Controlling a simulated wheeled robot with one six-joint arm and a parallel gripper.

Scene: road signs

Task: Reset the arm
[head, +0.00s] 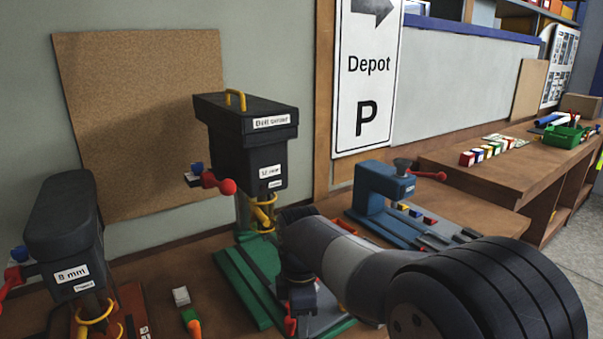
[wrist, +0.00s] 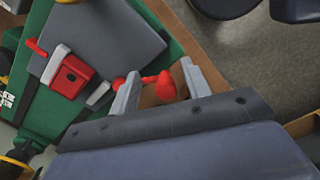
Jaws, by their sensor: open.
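My gripper (wrist: 160,70) shows in the wrist view with its two grey fingers apart. A red lever with a rounded knob (wrist: 166,87) appears between and just behind the fingers; I cannot tell whether either touches it. In the head view my arm reaches in from the lower right to the green-based machine (head: 245,290), and my fingers are not clear there. A red part (head: 290,325) shows below my wrist.
A dark machine labelled 8 mm (head: 65,235) stands at the left. A blue machine (head: 385,195) stands behind my arm. A white block (head: 181,296) and an orange-and-green item (head: 191,322) lie on the bench. A side bench (head: 450,178) holds coloured blocks and a green bin (head: 563,136).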

